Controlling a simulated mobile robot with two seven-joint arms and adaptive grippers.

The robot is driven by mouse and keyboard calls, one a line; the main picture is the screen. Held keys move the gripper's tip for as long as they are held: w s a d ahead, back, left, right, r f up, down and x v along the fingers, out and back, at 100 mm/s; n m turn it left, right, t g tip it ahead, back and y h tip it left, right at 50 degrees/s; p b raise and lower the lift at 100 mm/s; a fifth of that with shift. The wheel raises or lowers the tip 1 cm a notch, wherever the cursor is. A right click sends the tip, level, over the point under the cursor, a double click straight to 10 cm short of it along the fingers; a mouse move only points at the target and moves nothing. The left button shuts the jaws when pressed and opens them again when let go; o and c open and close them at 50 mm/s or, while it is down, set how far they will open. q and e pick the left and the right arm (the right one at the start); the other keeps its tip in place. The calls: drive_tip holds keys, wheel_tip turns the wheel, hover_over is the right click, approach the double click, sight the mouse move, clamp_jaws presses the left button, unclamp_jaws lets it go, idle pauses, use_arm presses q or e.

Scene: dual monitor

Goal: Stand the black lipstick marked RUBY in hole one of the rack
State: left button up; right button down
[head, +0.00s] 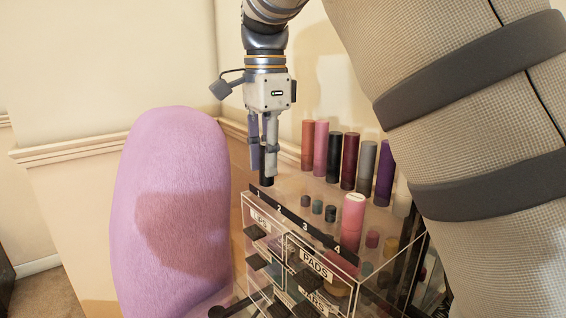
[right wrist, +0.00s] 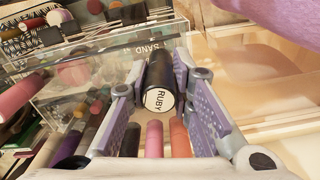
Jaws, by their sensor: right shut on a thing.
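The black lipstick (head: 267,181) is upright between the fingers of my right gripper (head: 264,150), which is shut on it. Its white end marked RUBY (right wrist: 159,99) faces the camera in the right wrist view, between the two finger pads (right wrist: 153,95). The clear rack (head: 293,222) has a black strip (head: 305,226) numbered 1 to 4. The lipstick's lower end is just behind number 1, at the rack's left end. I cannot tell whether it is inside hole one or just above it. My left gripper is not in view.
A pink lipstick (head: 352,217) stands in the rack near number 4. Several lipsticks (head: 334,155) stand in a back row, close to the right of my gripper. A large purple fuzzy object (head: 172,205) stands at the left. Labelled drawers (head: 316,264) are below the strip.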

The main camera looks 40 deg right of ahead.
drive_tip(key=shift+s+d+f, duration=0.2)
drive_tip(key=shift+s+f, duration=0.3)
drive_tip(key=shift+s, duration=0.05)
drive_tip(key=shift+w+a+f, duration=0.1)
drive_tip(key=shift+w+a, duration=0.05)
drive_tip(key=shift+w, duration=0.15)
drive_tip(key=c, duration=1.5)
unclamp_jaws()
drive_tip(key=shift+w+a, duration=0.1)
drive_tip(key=shift+w, duration=0.05)
drive_tip(key=shift+o, duration=0.3)
drive_tip(key=shift+s, duration=0.2)
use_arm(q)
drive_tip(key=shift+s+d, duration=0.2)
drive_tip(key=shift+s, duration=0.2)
use_arm(e)
drive_tip(key=shift+w+r, duration=0.1)
drive_tip(key=shift+r, duration=0.1)
wheel_tip(320, 180, up, 11)
drive_tip(key=shift+r+b, duration=0.1)
drive_tip(key=shift+b, duration=0.4)
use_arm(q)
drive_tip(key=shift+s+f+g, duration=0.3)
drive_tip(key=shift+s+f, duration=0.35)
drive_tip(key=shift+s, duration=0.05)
use_arm(e)
drive_tip(key=shift+r, duration=0.35)
